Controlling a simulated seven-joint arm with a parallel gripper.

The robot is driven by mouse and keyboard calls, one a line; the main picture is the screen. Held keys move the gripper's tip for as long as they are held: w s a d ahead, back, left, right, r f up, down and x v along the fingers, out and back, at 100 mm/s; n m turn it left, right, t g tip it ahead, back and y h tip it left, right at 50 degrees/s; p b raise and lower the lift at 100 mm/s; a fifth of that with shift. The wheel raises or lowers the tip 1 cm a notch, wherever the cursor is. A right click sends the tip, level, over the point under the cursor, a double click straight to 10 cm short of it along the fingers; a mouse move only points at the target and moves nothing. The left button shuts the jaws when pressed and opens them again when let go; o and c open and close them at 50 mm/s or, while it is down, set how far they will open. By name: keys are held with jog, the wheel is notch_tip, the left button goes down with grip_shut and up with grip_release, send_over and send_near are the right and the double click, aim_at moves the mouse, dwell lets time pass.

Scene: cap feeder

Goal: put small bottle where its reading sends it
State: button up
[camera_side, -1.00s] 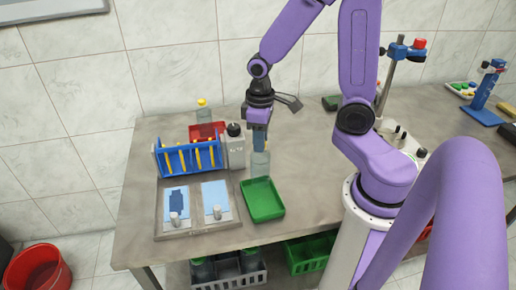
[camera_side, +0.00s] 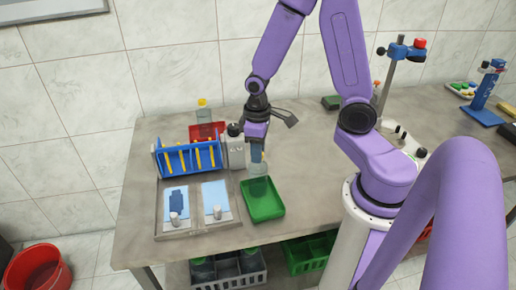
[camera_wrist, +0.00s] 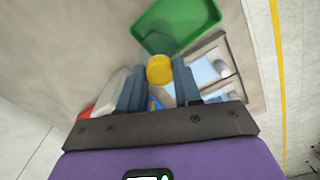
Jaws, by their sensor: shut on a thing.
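My gripper (camera_side: 257,158) is shut on a small clear bottle (camera_side: 258,168), held upright just behind the green tray (camera_side: 263,199). In the wrist view the bottle's yellow cap (camera_wrist: 159,69) shows between the fingers (camera_wrist: 159,88), and the green tray (camera_wrist: 178,48) lies beyond it. The side view does not show clearly whether the bottle touches the table. A grey-white device (camera_side: 235,148) with a black knob stands just left of my gripper. I cannot read any reading on it.
A blue rack (camera_side: 188,160) with yellow sticks stands left, before a red tray (camera_side: 220,127) and another yellow-capped bottle (camera_side: 204,112). Two panels (camera_side: 188,222) with small white pieces lie in front. The table right of the green tray is clear.

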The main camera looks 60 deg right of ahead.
jog(key=o, duration=1)
notch_tip(320, 180, up, 11)
jog(key=shift+s+a+r+n, duration=0.1)
jog(key=shift+s+a+n, duration=1.2)
jog(key=shift+s, duration=1.4)
jog(key=shift+s+a+r+n, duration=0.1)
jog(key=shift+s+a+n, duration=1.2)
jog(key=shift+s, duration=1.45)
jog(key=shift+s+a+n, duration=0.9)
jog(key=shift+s+n, duration=0.8)
jog(key=shift+s, duration=1)
